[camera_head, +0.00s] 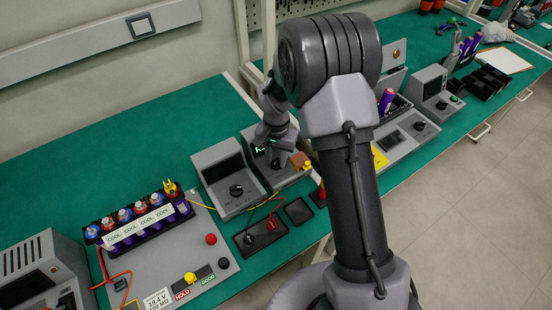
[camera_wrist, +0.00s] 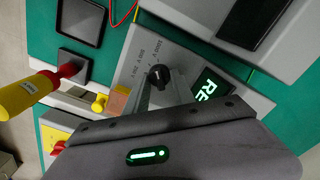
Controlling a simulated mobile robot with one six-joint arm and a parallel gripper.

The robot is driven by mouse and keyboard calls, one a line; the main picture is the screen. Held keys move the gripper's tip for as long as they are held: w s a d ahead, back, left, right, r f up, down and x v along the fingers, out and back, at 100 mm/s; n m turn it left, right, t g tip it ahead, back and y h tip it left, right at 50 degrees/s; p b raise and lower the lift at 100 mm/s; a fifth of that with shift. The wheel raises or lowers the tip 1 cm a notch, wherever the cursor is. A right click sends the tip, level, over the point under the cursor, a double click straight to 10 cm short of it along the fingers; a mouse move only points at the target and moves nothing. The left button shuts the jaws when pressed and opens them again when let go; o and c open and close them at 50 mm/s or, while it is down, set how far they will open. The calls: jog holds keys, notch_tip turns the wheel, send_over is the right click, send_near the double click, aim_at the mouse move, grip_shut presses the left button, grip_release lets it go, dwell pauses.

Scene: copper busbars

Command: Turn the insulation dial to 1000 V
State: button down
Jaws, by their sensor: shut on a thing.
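The dial's pointer setting cannot be told. In the head view my gripper (camera_head: 272,146) is over the tester (camera_head: 285,177), and my arm hides part of it.
A second grey meter (camera_head: 228,179) with its own knob stands close to the left. A battery rack (camera_head: 140,224) is further left.

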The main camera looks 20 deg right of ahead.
aim_at(277, 160)
jog(key=shift+m, duration=0.9)
jog(key=c, duration=1.1)
grip_release()
jog(key=shift+r, duration=0.15)
notch_tip(277, 160, up, 17)
jog(key=p, duration=0.6)
jog(key=shift+r, duration=0.1)
